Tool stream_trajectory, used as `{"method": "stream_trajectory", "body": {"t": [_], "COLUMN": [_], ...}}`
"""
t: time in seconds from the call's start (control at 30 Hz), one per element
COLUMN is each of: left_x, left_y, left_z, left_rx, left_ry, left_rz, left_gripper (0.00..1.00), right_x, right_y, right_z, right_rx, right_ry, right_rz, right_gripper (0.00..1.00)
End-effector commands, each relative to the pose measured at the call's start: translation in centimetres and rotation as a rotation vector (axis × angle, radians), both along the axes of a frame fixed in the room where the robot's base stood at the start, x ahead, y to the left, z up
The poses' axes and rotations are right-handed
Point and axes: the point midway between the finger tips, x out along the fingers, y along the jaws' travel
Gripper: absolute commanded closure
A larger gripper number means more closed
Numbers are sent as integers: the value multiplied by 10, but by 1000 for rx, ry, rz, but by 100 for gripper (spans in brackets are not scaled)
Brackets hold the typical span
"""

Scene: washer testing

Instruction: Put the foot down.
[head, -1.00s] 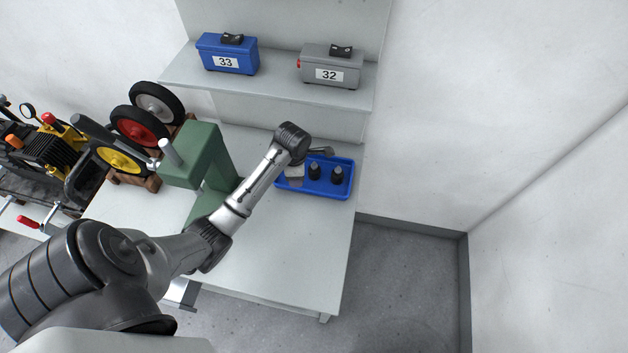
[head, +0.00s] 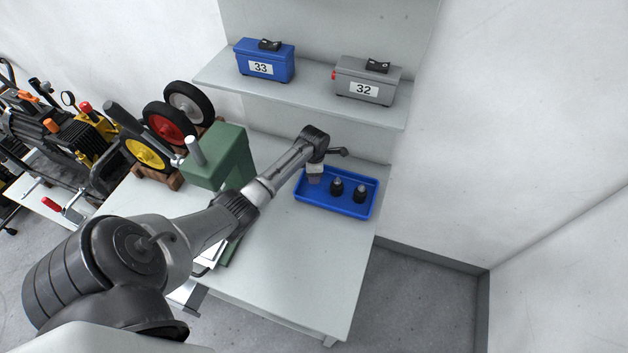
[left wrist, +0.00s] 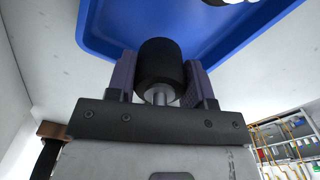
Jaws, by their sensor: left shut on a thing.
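My left gripper (head: 316,172) is over the left end of a blue tray (head: 320,203) on the table. In the left wrist view its two purplish fingers (left wrist: 162,82) are shut on a black cylindrical foot (left wrist: 160,62) with a metal stem. The held foot is hidden in the head view. In the left wrist view the blue tray (left wrist: 92,30) shows behind the foot, which appears apart from it. Two more black feet, one at the middle (head: 336,187) and one at the right (head: 360,194), stand upright in the tray. My right gripper is not in view.
A green press-like stand (head: 222,160) is left of the tray, close to my left arm. A shelf (head: 310,94) above carries a blue box 33 (head: 264,62) and a grey box 32 (head: 364,82). The table front (head: 310,270) is clear.

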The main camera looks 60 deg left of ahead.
Motion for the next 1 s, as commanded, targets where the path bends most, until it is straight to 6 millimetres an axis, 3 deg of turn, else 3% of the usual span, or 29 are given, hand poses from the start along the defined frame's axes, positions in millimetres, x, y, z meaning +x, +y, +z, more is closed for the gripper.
{"method": "stream_trajectory", "body": {"t": [0.13, 0.4, 0.9, 0.93, 1.0], "left_x": [1, 1, 1, 1, 1], "left_y": [2, 2, 2, 2, 2], "left_z": [-6, -37, -44, -44, -44], "left_rx": [0, 0, 1, 1, 1], "left_ry": [0, 1, 0, 0, 0], "left_rz": [0, 1, 0, 0, 0], "left_gripper": [78, 78, 78, 51, 44], "right_x": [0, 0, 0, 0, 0], "right_y": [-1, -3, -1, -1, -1], "right_z": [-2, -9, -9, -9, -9], "right_rx": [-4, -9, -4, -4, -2], "right_ry": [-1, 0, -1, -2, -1], "right_rz": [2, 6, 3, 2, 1], "right_gripper": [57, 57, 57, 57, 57]}}
